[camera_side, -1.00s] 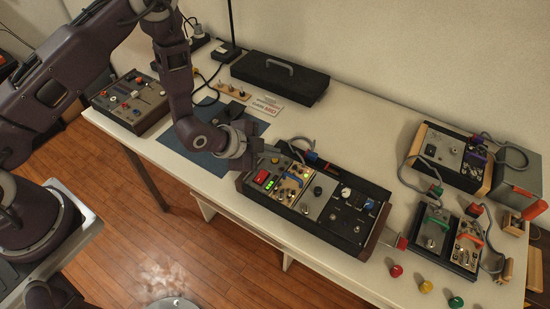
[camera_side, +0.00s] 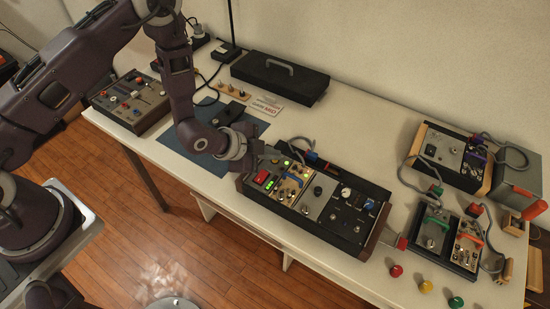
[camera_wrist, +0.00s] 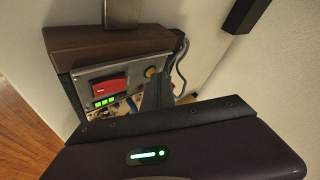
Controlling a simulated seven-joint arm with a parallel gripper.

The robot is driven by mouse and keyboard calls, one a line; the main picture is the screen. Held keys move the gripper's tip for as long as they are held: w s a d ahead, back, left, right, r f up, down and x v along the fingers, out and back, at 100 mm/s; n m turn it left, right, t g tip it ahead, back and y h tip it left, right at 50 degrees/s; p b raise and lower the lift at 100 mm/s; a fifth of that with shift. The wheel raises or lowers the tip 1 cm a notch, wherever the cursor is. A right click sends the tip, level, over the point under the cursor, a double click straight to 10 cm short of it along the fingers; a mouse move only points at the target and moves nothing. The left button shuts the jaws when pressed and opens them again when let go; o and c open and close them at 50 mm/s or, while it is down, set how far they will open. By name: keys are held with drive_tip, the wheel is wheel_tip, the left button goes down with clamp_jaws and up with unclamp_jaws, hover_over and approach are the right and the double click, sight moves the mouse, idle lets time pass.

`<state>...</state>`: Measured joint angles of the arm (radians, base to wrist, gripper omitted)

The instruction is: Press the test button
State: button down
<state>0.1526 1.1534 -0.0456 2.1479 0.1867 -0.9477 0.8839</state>
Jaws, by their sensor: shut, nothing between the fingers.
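A dark module rack (camera_side: 330,205) with wooden end cheeks lies on the table. Its left panel has a red block (camera_side: 262,177) and lit green indicators (camera_side: 269,185). In the wrist view the same panel shows the red block (camera_wrist: 112,88), the green indicators (camera_wrist: 104,103) and a round yellow button (camera_wrist: 151,72). I cannot read any label naming the test button. My gripper (camera_side: 268,156) is shut and empty at the rack's left end, above or close to the panel. In the wrist view its dark fingers (camera_wrist: 157,82) reach close beside the yellow button; contact cannot be told.
Grey cables (camera_side: 318,158) loop behind the rack. A black case (camera_side: 280,80) lies at the back, and a control box (camera_side: 130,100) at the far left. More modules (camera_side: 450,160) stand at right. Red, yellow and green knobs (camera_side: 426,287) lie at the front right.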

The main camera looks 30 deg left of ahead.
drive_tip(key=shift+r, duration=0.75)
drive_tip(key=shift+r, duration=0.1)
drive_tip(key=shift+r, duration=2.45)
drive_tip(key=s+a+r+n+y, duration=0.1)
drive_tip(key=s+a+r+n, duration=0.15)
drive_tip(key=r, duration=0.45)
drive_tip(key=s+a+r+n+y, duration=0.1)
drive_tip(key=s+a+r+n, duration=0.15)
drive_tip(key=r, duration=0.35)
drive_tip(key=s+a+r+n+y, duration=0.1)
drive_tip(key=s+a+r, duration=0.1)
drive_tip(key=a+r, duration=0.35)
drive_tip(key=s+a+r+n+g, duration=0.1)
drive_tip(key=s+r+n, duration=0.3)
drive_tip(key=s, duration=0.7)
drive_tip(key=s+a+r+n+g, duration=0.1)
drive_tip(key=s+r+n, duration=0.2)
drive_tip(key=s, duration=0.8)
drive_tip(key=shift+s+r+n+g+y, duration=0.2)
drive_tip(key=shift+r+n+g+y, duration=0.2)
drive_tip(key=shift+r, duration=0.15)
